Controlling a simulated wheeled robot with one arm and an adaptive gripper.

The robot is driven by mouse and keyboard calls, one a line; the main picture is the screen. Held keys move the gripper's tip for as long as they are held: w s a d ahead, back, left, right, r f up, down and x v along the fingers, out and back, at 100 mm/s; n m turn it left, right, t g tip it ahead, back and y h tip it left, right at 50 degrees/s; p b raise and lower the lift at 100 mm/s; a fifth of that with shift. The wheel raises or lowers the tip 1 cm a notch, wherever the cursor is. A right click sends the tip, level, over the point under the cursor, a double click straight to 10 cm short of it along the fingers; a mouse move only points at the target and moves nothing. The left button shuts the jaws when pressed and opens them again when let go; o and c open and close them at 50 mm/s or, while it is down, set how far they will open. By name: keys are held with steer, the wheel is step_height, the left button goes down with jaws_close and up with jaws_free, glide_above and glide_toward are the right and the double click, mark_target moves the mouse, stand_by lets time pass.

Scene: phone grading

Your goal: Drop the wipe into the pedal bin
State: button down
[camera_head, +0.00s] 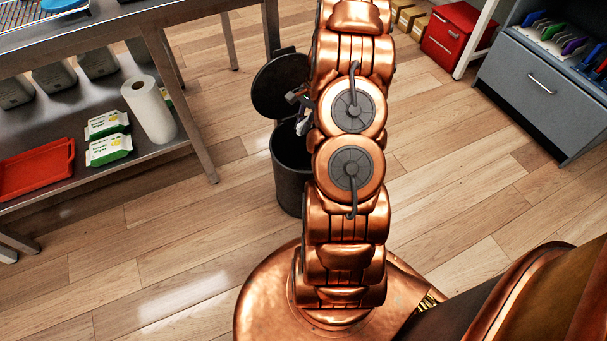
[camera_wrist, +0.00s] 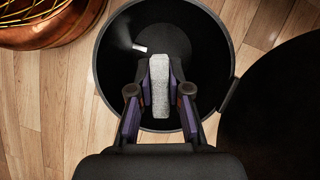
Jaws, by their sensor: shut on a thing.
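The pedal bin (camera_head: 291,178) is a dark round bin with its lid (camera_head: 279,85) raised, partly hidden behind my arm in the head view. In the wrist view I look down into the open bin (camera_wrist: 112,95), with its dark lid (camera_wrist: 280,112) at the right. My gripper (camera_wrist: 159,82) is shut on a grey-white wipe (camera_wrist: 160,88), held between the fingertips over the bin's opening. How far the wipe is below or above the rim is hard to tell. A small white piece (camera_wrist: 139,48) shows inside the bin.
A metal shelf table (camera_head: 185,130) at the left bears a paper towel roll (camera_head: 149,110), wipe packs (camera_head: 108,148) and a red tray (camera_head: 38,168). A grey drawer cabinet (camera_head: 535,95) and a red box (camera_head: 452,33) stand at the right. Wooden floor lies clear around the bin.

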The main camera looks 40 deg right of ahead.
step_height(320, 180, down, 9)
steer(key=s+d+m+b, duration=0.1)
steer(key=b, duration=0.4)
steer(key=shift+s+d+r, duration=0.15)
steer(key=shift+r, duration=0.05)
steer(key=c, duration=1)
jaws_free()
steer(key=shift+c, duration=0.2)
steer(key=v, duration=1.2)
steer(key=shift+s, duration=0.2)
